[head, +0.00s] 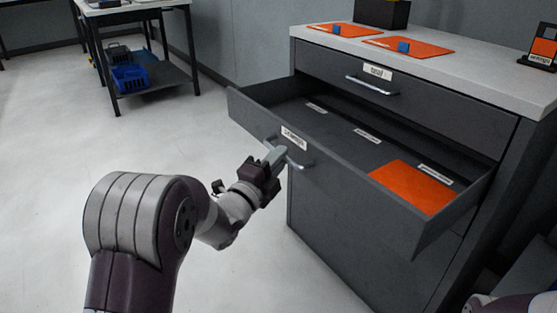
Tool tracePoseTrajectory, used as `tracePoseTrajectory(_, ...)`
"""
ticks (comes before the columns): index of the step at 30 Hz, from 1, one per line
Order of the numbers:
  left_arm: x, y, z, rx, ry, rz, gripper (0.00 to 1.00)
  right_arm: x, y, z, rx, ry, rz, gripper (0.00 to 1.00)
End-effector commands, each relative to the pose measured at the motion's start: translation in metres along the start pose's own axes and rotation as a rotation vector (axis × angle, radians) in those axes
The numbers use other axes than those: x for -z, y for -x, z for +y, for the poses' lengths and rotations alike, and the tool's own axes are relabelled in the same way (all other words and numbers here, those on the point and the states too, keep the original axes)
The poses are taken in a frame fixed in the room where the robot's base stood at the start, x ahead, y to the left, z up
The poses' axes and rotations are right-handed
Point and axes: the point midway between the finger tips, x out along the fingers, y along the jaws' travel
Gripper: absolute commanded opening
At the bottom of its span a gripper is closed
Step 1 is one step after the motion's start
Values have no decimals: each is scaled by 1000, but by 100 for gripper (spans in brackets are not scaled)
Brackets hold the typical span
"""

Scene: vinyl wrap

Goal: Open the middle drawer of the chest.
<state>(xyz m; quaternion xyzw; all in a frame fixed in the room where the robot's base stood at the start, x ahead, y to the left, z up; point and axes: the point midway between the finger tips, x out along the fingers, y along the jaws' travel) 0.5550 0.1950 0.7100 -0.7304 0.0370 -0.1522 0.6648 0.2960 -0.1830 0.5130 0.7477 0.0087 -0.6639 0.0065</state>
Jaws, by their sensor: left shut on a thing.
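The dark grey chest (330,233) stands at the right. Its middle drawer (328,166) is pulled well out, and its inside shows an orange sheet (413,187) and several small white labels. My left gripper (277,156) is shut on the drawer's metal handle (293,161), just below a white label. The top drawer (440,101) is shut, with its own handle (371,87) and label. The lower front of the chest is partly hidden under the open drawer. My right gripper is not in view; only a bit of an arm shows at the bottom right corner.
The chest's pale top (470,71) bears orange sheets (409,46) with blue blocks, a dark box (382,12) and a small stand (541,46). A table (140,75) with blue bins stands at the back left. The floor left of the chest is clear.

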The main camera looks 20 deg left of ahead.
Motion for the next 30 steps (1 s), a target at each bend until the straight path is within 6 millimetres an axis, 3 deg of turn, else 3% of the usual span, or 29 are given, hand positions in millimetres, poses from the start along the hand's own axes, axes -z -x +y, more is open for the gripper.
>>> tracePoseTrajectory(10,0,0,1,-2,1,0,0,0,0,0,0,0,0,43)
tracePoseTrajectory(12,0,0,1,-2,1,0,32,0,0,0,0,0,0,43)
tracePoseTrajectory(13,0,0,1,-2,1,0,38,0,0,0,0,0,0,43)
tracePoseTrajectory(23,0,4,0,-2,0,-1,38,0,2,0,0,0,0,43)
tracePoseTrajectory(26,0,21,-3,-3,1,-2,38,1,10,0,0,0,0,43)
tracePoseTrajectory(30,-1,60,-4,-3,1,-5,38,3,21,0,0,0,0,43)
